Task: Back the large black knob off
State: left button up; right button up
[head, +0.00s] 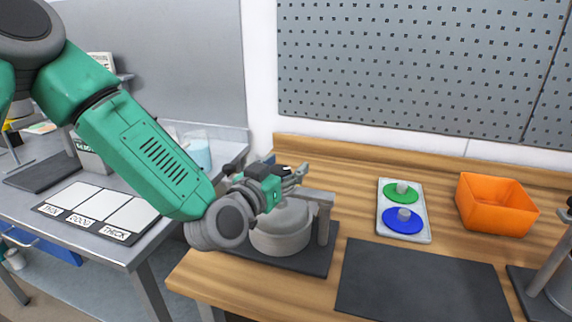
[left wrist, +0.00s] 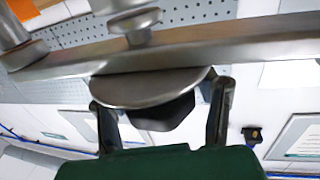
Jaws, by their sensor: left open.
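The large black knob (left wrist: 165,112) shows in the left wrist view, under a round metal disc (left wrist: 150,88) on a metal bar (left wrist: 190,45). My left gripper (left wrist: 162,110) is open, with one finger on each side of the knob. Gaps show between the fingers and the knob, so it is not gripped. In the head view my left gripper (head: 296,180) is at the top of the left drum agitator (head: 281,228), beside its metal arm (head: 322,215). The knob is not clearly visible there. My right gripper is not in view.
A plate with green and blue discs (head: 417,236), an orange bin (head: 495,204) and a bare dark mat (head: 420,285) lie to the right on the wooden bench. Another agitator (head: 555,270) stands at the right edge. A grey table with a labelled card (head: 100,212) is at left.

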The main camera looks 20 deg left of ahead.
pick_arm(q)
jog(key=shift+w, duration=0.1)
jog(key=c, duration=1)
grip_shut()
jog(key=shift+w+d+f, duration=0.1)
jog(key=shift+d, duration=0.05)
